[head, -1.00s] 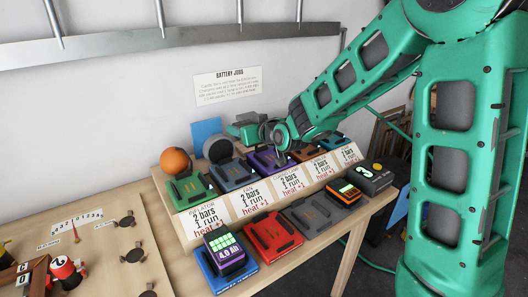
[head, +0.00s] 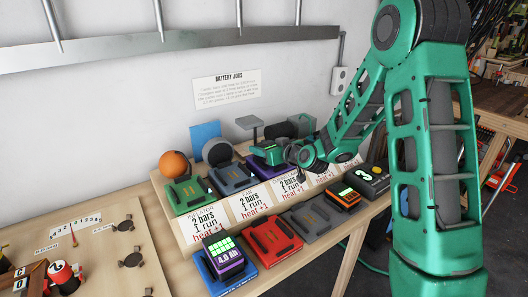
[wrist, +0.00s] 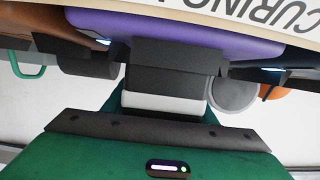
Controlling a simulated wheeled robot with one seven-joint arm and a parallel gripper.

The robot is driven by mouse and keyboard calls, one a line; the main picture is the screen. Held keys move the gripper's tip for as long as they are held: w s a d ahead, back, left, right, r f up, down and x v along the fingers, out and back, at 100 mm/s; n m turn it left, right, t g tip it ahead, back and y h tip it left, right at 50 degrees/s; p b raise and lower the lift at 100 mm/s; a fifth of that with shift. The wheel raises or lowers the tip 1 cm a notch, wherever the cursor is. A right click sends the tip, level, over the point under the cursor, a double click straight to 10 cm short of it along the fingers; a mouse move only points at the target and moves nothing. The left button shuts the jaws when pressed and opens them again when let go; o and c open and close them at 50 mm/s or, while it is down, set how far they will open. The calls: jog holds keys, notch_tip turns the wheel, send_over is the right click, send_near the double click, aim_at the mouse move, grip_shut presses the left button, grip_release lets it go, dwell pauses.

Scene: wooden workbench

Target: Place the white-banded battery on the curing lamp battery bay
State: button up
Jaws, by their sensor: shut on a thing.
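My gripper (wrist: 172,70) is shut on a dark battery with a white band (wrist: 165,103), seen between the fingers in the wrist view. The battery overlaps the purple curing lamp bay (wrist: 190,32), close against it; I cannot tell whether it is seated or just above. In the head view my gripper (head: 268,155) is at the purple bay (head: 262,169), third from the left in the raised row. The battery is hidden there by my gripper and arm.
A green bay (head: 186,194) and a blue bay (head: 233,178) lie left of the purple one. In front are a purple battery (head: 225,255) on a blue cradle, a red cradle (head: 271,242), a grey cradle (head: 312,220) and an orange-topped battery (head: 343,194). An orange ball (head: 174,164) stands behind.

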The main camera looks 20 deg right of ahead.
jog(key=shift+f, duration=0.5)
jog(key=o, duration=1.4)
jog(key=shift+c, duration=0.2)
